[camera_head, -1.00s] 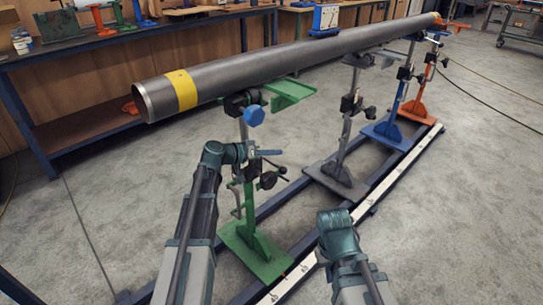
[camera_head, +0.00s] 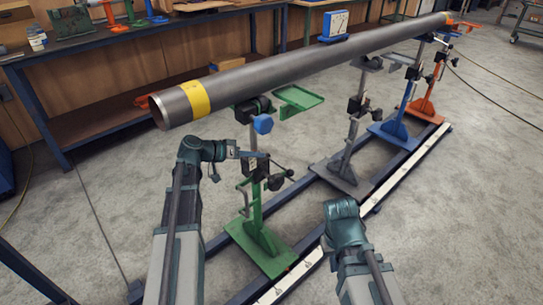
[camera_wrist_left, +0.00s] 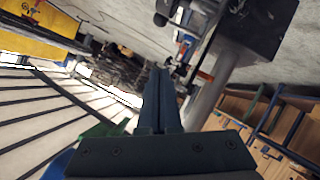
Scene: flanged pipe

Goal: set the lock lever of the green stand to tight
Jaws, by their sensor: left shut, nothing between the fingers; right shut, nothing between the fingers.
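The green stand (camera_head: 265,246) holds up the near end of the grey pipe (camera_head: 270,72), which has a yellow band. A blue knob (camera_head: 263,124) sits near its top. A thin dark lever with a black knob (camera_head: 289,173) sticks out to the right of its post; I cannot tell its setting. My left gripper (camera_head: 246,155) is shut and empty, beside or in front of the upper post; contact cannot be told. Its closed dark fingers (camera_wrist_left: 163,98) show in the left wrist view. My right gripper (camera_head: 341,208) is low, right of the stand, its fingertips hidden.
Grey (camera_head: 338,172), blue (camera_head: 390,130) and orange (camera_head: 425,108) stands follow along the floor rail (camera_head: 397,183). A green tray (camera_head: 298,101) juts out under the pipe. A workbench (camera_head: 130,40) stands behind.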

